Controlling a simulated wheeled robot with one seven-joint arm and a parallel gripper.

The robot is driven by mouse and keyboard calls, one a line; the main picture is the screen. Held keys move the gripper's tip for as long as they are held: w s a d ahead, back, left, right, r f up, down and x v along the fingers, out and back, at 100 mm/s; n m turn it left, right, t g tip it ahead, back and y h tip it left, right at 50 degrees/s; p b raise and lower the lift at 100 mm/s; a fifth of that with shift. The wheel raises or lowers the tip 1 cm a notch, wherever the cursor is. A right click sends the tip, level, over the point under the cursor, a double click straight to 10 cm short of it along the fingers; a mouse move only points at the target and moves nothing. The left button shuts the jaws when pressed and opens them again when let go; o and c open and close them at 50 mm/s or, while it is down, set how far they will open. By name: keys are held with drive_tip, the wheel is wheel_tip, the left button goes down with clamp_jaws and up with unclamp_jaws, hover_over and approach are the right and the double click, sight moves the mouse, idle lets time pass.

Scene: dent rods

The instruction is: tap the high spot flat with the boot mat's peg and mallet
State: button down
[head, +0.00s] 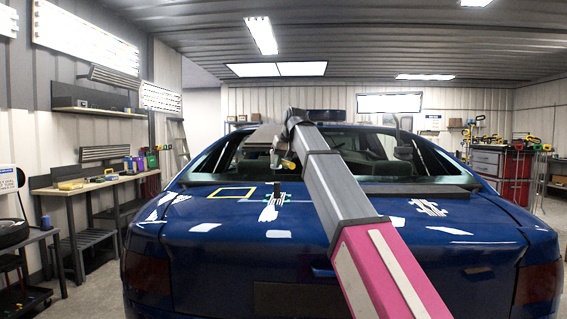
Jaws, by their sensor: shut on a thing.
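My gripper (284,158) is above the blue boot lid (330,225), left of the middle, in front of the rear window. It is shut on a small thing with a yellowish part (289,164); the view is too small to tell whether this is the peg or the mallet. Below it, a small dark upright piece (277,190) stands at a pale green mark on the lid. A dark flat strip (425,189), perhaps the boot mat, lies at the lid's right rear. I cannot make out the high spot itself.
White light patches show on the paint. A workbench (95,184) stands left and a red tool cabinet (503,170) right. My arm hides the lid's middle.

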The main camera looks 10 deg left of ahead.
drive_tip(key=shift+w+f, duration=0.2)
drive_tip(key=shift+f, duration=2.2)
drive_tip(key=shift+f, duration=0.1)
drive_tip(key=shift+d+f, duration=0.1)
drive_tip(key=shift+f, duration=0.2)
drive_tip(key=shift+s+r, duration=0.2)
drive_tip(key=shift+r, duration=3.3)
drive_tip(key=shift+s+d+f, duration=0.1)
drive_tip(key=shift+s+d, duration=0.55)
drive_tip(key=shift+s, duration=0.7)
drive_tip(key=shift+s+d+f, duration=0.1)
drive_tip(key=shift+s+d, duration=0.5)
drive_tip(key=shift+s, duration=0.75)
drive_tip(key=shift+s+d, duration=0.65)
drive_tip(key=shift+s, duration=0.7)
